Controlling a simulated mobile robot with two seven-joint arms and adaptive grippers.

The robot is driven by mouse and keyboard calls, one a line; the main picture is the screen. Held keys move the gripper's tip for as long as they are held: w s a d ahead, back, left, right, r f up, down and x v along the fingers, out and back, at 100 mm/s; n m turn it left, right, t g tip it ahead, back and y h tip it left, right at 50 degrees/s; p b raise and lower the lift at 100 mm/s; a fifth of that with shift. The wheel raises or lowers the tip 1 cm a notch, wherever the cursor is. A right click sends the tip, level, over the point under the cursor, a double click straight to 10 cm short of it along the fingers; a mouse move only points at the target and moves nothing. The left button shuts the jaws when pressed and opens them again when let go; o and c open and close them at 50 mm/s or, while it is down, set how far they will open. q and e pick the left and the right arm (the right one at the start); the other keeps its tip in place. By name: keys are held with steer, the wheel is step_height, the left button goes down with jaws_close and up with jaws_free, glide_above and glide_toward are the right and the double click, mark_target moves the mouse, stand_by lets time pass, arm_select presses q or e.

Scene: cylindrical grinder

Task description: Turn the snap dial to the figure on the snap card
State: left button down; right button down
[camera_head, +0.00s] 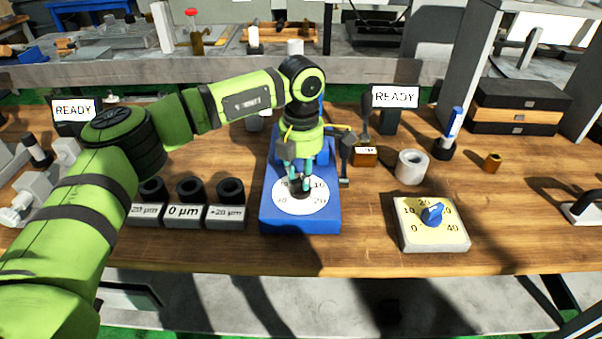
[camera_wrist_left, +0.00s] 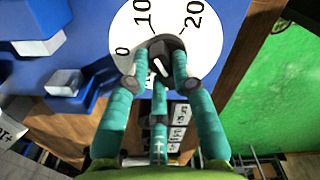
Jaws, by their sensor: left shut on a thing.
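A small card with unreadable print is on an orange-brown block (camera_head: 364,158) behind right. My right gripper is not in view.
A second box (camera_head: 433,240) with a blue knob and a pale yellow scale stands to the right. Several black rings on labelled blocks (camera_head: 184,215) stand left of the blue stand. A white ring (camera_head: 411,166) and READY signs (camera_head: 395,97) are nearby. The front wooden strip is clear.

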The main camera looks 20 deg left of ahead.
mark_target(301, 177)
arm_select(q)
steer(key=c, duration=1)
jaws_free()
steer(key=shift+c, duration=0.2)
steer(key=shift+r, duration=0.3)
step_height(301, 177, up, 12)
steer(key=shift+f, duration=0.25)
